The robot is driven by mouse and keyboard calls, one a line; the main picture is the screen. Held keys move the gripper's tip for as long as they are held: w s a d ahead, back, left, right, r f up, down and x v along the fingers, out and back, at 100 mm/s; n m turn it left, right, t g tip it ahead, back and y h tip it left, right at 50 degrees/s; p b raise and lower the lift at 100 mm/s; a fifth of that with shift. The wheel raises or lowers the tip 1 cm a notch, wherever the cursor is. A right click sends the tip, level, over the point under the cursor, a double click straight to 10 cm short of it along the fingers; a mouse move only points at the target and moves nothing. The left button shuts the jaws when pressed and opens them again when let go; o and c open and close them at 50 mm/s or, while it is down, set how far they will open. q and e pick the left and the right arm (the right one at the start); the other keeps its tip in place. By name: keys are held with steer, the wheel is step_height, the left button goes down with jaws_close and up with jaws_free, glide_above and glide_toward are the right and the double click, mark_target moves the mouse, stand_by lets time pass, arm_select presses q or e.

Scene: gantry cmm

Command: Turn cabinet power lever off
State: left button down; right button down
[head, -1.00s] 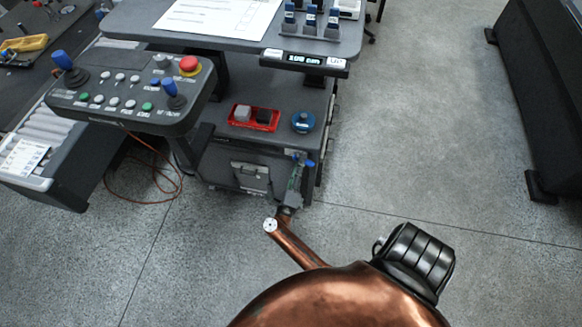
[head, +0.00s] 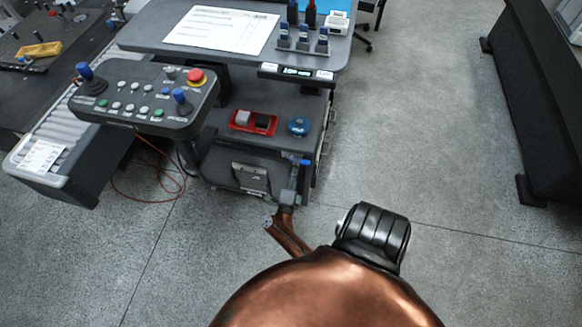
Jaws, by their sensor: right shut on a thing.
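The dark grey cabinet (head: 222,189) stands under the desk in the head view. My right gripper (head: 301,162) is at the right end of its front, with its blue fingertips against the cabinet's right edge. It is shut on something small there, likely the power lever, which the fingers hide. I cannot make out the lever or its position. A light grey plate (head: 251,178) sits on the cabinet front, left of the gripper. My left gripper is not in view.
A red tray (head: 239,128) with blocks and a blue round object (head: 299,126) lie on the shelf above. A control panel (head: 145,101) overhangs at left. An orange cable (head: 147,199) lies on the floor. Floor at right is clear up to a black bench (head: 545,100).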

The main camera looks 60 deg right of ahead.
steer(key=shift+s+f, duration=0.15)
steer(key=shift+s, duration=0.05)
steer(key=c, duration=2)
jaws_free()
steer(key=shift+c, duration=0.2)
steer(key=shift+o, duration=1.2)
steer(key=shift+w, duration=0.15)
steer(key=v, duration=0.8)
steer(key=shift+a, duration=0.25)
steer(key=x, duration=0.8)
steer(key=shift+d, duration=0.2)
